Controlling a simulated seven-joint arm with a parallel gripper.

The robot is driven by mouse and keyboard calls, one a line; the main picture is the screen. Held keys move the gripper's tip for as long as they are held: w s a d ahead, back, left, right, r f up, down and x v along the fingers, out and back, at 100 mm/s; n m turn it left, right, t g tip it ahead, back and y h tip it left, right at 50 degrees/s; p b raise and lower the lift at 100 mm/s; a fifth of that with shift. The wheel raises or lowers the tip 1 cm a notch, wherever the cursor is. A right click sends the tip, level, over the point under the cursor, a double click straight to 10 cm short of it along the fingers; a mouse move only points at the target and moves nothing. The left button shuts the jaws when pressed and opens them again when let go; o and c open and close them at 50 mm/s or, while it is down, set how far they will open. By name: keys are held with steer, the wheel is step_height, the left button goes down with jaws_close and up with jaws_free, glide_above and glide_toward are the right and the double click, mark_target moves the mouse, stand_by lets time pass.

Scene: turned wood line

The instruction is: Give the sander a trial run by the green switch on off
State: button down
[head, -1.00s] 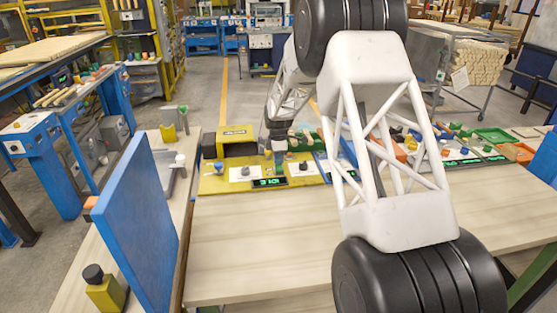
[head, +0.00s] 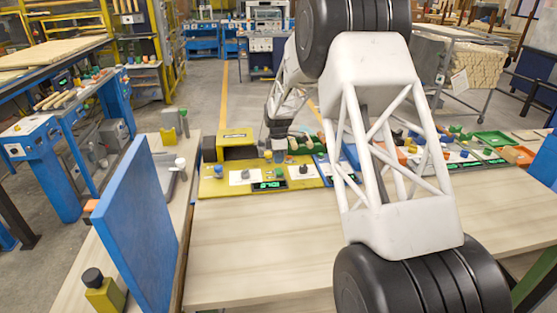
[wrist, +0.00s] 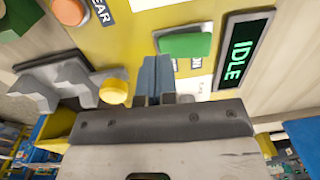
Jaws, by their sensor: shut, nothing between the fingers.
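The green switch (wrist: 185,45) is a rounded green piece on the yellow panel, beside a dark display (wrist: 238,50) reading IDLE in the wrist view. In the head view, the green switch (head: 280,172) sits just above the small display (head: 270,186) on the yellow board (head: 210,187). A yellow machine (head: 236,137), likely the sander, stands at the board's back left. My gripper (wrist: 155,68) is shut and empty, with its blue-grey fingertips close to the switch's lower left edge; contact cannot be told. In the head view my gripper (head: 278,145) is above the board's back.
A yellow round knob (wrist: 115,90) and an orange button (wrist: 70,12) are near my fingers. More stations with coloured parts, including a green tray (head: 493,138), extend right. A blue upright panel (head: 138,215) stands left. The front tabletop (head: 260,245) is clear.

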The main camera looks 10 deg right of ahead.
step_height(320, 180, up, 13)
steer(key=w, duration=0.2)
steer(key=shift+w, duration=0.15)
stand_by(0.3)
steer(key=shift+r, duration=0.1)
steer(key=s+d+r+m+t, duration=0.1)
steer(key=s+r+m, duration=0.45)
steer(key=s, duration=0.95)
steer(key=s+d+r+m+t, duration=0.1)
steer(key=s+r+m, duration=0.2)
steer(key=s+r, duration=0.8)
steer(key=s+f+m, duration=0.3)
steer(key=s, duration=0.9)
steer(key=s+d+f+m, duration=0.1)
steer(key=s+f+m, duration=0.2)
steer(key=s, duration=0.9)
steer(key=s+f+m+t, duration=0.1)
steer(key=s+f+m, duration=0.2)
steer(key=s, duration=0.9)
steer(key=shift+s+d+m, duration=0.3)
steer(key=shift+m, duration=0.05)
